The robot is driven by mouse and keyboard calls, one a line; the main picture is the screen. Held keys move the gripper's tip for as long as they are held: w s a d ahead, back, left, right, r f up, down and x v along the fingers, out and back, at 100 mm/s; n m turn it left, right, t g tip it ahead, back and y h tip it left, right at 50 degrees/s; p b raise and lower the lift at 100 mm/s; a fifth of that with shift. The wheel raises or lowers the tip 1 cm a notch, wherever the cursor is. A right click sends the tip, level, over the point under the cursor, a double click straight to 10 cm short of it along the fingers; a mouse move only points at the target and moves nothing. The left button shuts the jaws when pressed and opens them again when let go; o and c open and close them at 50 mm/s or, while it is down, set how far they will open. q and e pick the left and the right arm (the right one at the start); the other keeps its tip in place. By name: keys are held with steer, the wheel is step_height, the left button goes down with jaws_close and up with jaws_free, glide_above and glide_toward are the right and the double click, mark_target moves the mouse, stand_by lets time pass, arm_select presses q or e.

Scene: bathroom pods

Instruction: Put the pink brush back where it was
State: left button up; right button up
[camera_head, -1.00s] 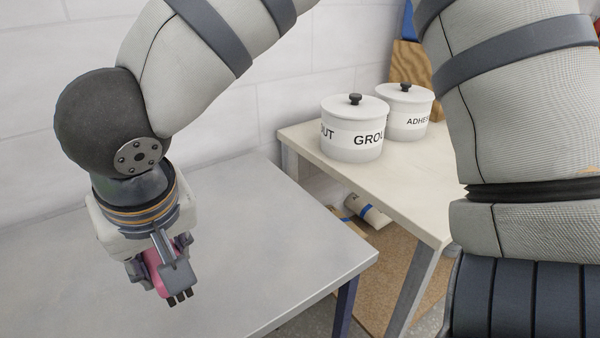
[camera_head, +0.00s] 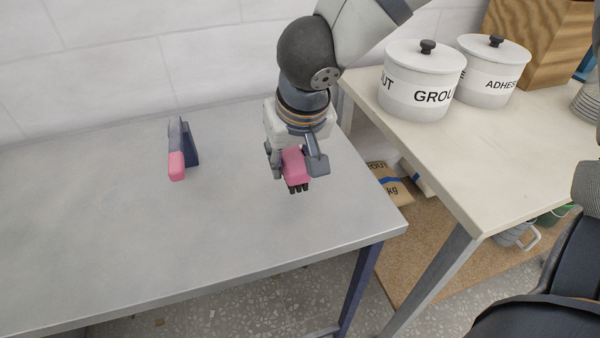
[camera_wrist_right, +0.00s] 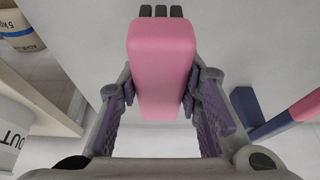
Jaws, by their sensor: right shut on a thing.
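The pink brush (camera_head: 295,165) is a pink block with short dark bristles at its lower end. My right gripper (camera_head: 296,160) is shut on it, one finger on each side, over the right part of the grey table (camera_head: 150,255). In the wrist view the brush (camera_wrist_right: 161,65) sits between the purple finger pads, bristles pointing away from the palm. The head view does not settle whether the bristles touch the table. A navy stand (camera_head: 191,145) with a pink-ended bar (camera_head: 176,166) is on the table to the left, apart from the gripper. My left gripper is not in view.
A wooden side table (camera_head: 455,165) on the right holds two white lidded pots, one reading GROUT (camera_head: 420,85) and one ADHES (camera_head: 495,75). A white wall runs behind the grey table. The table top between the stand and my gripper is clear.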

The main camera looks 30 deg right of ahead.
steer(key=d+f, duration=0.1)
steer(key=f, duration=0.1)
steer(key=w+d+f, duration=0.1)
steer(key=shift+w+d+f, duration=0.1)
steer(key=shift+d+f, duration=0.1)
steer(key=shift+f, duration=1.35)
steer(key=shift+f, duration=0.15)
steer(key=o, duration=1.2)
